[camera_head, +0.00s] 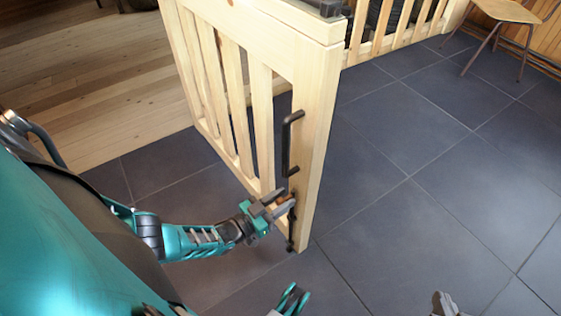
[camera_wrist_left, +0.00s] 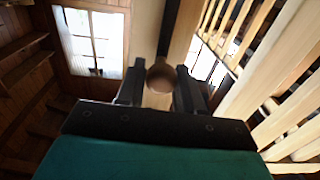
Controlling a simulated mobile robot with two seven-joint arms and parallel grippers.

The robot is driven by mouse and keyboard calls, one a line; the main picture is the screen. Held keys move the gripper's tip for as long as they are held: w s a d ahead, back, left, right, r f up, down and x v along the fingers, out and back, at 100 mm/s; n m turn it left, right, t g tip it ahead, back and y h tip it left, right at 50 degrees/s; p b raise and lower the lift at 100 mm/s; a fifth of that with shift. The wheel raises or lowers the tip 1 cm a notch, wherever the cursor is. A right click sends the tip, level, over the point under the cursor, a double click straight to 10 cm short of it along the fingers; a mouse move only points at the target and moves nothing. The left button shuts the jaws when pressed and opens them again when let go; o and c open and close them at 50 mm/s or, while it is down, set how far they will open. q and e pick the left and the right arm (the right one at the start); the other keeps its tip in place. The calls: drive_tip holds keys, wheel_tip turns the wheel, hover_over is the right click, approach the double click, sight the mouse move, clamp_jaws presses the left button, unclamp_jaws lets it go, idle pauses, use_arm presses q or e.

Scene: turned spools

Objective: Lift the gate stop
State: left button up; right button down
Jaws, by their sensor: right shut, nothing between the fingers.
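The wooden gate (camera_head: 312,120) has a dark upright rod (camera_head: 291,226) low on its end post, which appears to be the gate stop; its foot is near the floor. A round brown wooden knob (camera_wrist_left: 160,77) shows between the fingers of my left gripper (camera_wrist_left: 160,88) in the left wrist view. In the head view my left gripper (camera_head: 279,204) is at the knob, beside the post. Whether its fingers press on the knob is unclear. My right gripper (camera_head: 445,305) is shut and empty at the bottom edge, partly cut off, away from the gate.
A black pull handle (camera_head: 291,145) is on the gate post above my left gripper. A slatted wooden fence (camera_head: 395,30) runs behind. A chair (camera_head: 503,15) stands at the top right. The dark tiled floor (camera_head: 420,215) right of the gate is clear.

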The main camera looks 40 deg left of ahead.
use_arm(q)
drive_tip(key=shift+o, duration=1.4)
drive_tip(key=shift+w+r, duration=0.1)
drive_tip(key=shift+r, duration=0.05)
drive_tip(key=shift+s+a, duration=0.1)
drive_tip(key=shift+s, duration=0.25)
drive_tip(key=p+v, duration=0.1)
drive_tip(key=v, duration=1.1)
drive_tip(key=shift+s, duration=0.15)
